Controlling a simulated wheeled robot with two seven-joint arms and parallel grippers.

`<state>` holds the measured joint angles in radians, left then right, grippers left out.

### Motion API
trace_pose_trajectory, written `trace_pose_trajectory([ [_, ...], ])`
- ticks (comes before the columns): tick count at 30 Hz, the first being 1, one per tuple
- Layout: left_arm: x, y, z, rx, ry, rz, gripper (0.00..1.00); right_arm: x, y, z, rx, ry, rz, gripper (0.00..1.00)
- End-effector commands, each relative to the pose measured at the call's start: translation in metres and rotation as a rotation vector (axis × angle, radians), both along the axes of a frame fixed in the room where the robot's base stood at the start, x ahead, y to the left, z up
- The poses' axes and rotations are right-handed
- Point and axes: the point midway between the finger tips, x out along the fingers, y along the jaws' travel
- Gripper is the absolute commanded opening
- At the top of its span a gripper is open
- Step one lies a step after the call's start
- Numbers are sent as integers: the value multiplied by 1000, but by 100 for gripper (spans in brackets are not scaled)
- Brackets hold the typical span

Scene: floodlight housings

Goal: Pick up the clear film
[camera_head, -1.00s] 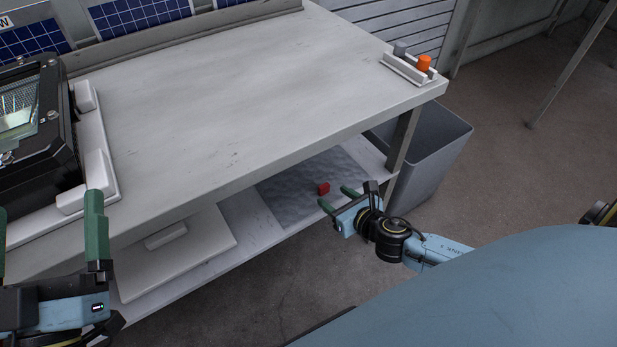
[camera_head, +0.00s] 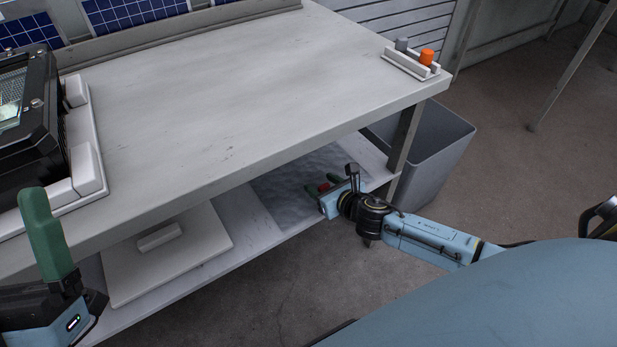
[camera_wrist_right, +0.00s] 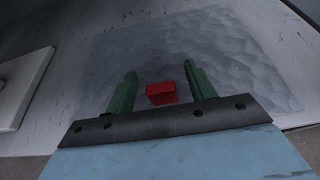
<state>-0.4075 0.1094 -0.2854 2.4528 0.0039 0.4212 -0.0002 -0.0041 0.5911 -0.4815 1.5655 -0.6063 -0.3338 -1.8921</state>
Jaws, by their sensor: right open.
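The clear film (camera_head: 293,196) appears as a thin, rippled, grey-looking see-through sheet lying flat on the lower shelf; it also shows in the right wrist view (camera_wrist_right: 240,60). A small red block (camera_wrist_right: 160,93) sits on it; I cannot tell whether it is attached. My right gripper (camera_head: 321,188) is open over the film, and its green fingers lie on either side of the red block in the right wrist view, with gaps to both. The block is partly hidden in the head view. My left gripper (camera_head: 45,235) shows only one green finger at the lower left.
The tabletop (camera_head: 220,90) overhangs the shelf. A white board (camera_head: 165,255) with a raised bar lies left of the film. A grey bin (camera_head: 435,155) stands right of the table leg. A black floodlight housing (camera_head: 45,130) rests in a white fixture on top.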

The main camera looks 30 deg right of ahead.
Motion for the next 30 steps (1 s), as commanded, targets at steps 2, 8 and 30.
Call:
trace_pose_trajectory([
  [2, 0, 0, 0, 0, 1, 0, 94, 0, 0, 0, 0, 0, 0, 55],
  [8, 0, 0, 0, 1, 2, 0, 94, 0, 0, 0, 1, 0, 0, 32],
  [30, 10, -3, -3, 28, 99, -1, 94, 0, 0, 11, 0, 0, 0, 7],
])
